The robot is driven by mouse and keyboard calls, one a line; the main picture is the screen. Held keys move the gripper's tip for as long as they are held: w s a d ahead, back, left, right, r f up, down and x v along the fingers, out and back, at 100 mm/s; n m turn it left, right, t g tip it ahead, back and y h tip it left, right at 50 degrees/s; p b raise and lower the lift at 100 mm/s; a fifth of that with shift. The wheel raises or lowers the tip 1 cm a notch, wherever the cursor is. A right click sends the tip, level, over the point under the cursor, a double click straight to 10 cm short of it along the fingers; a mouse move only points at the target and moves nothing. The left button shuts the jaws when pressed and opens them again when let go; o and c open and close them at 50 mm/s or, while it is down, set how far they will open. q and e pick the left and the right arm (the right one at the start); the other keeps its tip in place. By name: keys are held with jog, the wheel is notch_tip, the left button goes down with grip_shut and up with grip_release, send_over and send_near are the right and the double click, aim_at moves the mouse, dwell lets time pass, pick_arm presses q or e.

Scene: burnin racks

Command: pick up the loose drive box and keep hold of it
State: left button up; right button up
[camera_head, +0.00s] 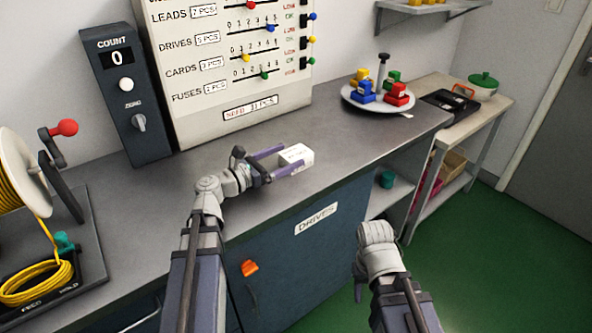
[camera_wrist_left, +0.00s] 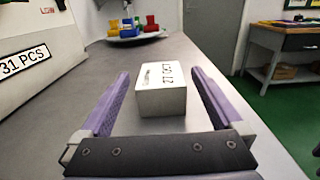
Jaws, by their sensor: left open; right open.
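The loose drive box (camera_head: 299,153) is a small white box with dark print, upright on the grey bench top near its front edge. My left gripper (camera_head: 292,157) is open, low over the bench, with its purple fingers reaching to either side of the box. In the left wrist view the box (camera_wrist_left: 162,98) stands between the two fingers of the left gripper (camera_wrist_left: 160,76), with a gap visible on both sides.
A round tray (camera_head: 352,101) with coloured pieces stands farther back on the bench. A count box (camera_head: 128,90) and a slider panel (camera_head: 230,60) stand along the wall. A yellow wire spool (camera_head: 15,180) is at left. The bench around the drive box is clear.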

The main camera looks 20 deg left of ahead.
aim_at(306, 148)
pick_arm(q)
jog(key=shift+p+x, duration=0.35)
jog(key=shift+x, duration=0.7)
jog(key=shift+w+d+f, duration=0.15)
jog(key=shift+w+f, duration=0.05)
jog(key=shift+x, duration=2.5)
jog(key=shift+s, duration=0.1)
jog(key=c, duration=1.3)
jog(key=shift+o, duration=0.2)
pick_arm(e)
jog(key=shift+f, duration=0.2)
pick_arm(q)
jog(key=shift+r, duration=0.1)
pick_arm(e)
jog(key=shift+r, duration=0.1)
pick_arm(q)
notch_tip(306, 148, up, 16)
jog(key=p, duration=1.5)
jog(key=shift+f+p, duration=0.2)
jog(key=shift+p, duration=0.15)
pick_arm(e)
notch_tip(306, 148, up, 16)
jog(key=shift+f, duration=0.25)
